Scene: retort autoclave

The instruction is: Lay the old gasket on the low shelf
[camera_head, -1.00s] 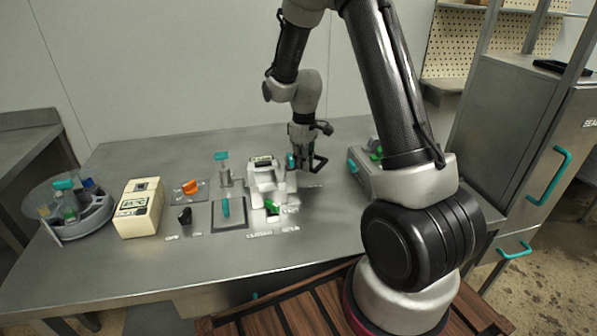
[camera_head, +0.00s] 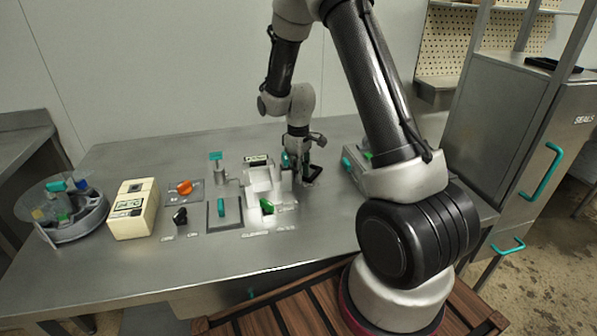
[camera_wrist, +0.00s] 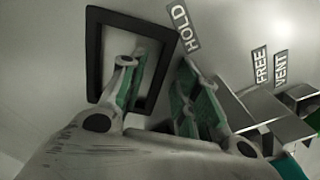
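The old gasket appears as a black rectangular frame (camera_wrist: 97,60) in the wrist view, next to the HOLD label. It also shows small and dark in the head view (camera_head: 314,172), low over the steel table. My gripper (camera_wrist: 155,75) is open, with one fingertip inside the frame's opening and the other outside its right bar. A clear gap shows between the green pads. In the head view my gripper (camera_head: 302,166) points down beside the white fixture. I cannot tell whether the gasket touches the table. A grey ledge (camera_head: 438,88) below the pegboard may be the low shelf.
The white fixture (camera_head: 262,181) stands just left of my gripper. Left along the steel table (camera_head: 130,277) are a cream box (camera_head: 134,222), an orange knob (camera_head: 184,187) and a round carousel (camera_head: 72,232). A SEALS cabinet (camera_head: 575,150) stands right, with a black item (camera_head: 553,65) on top.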

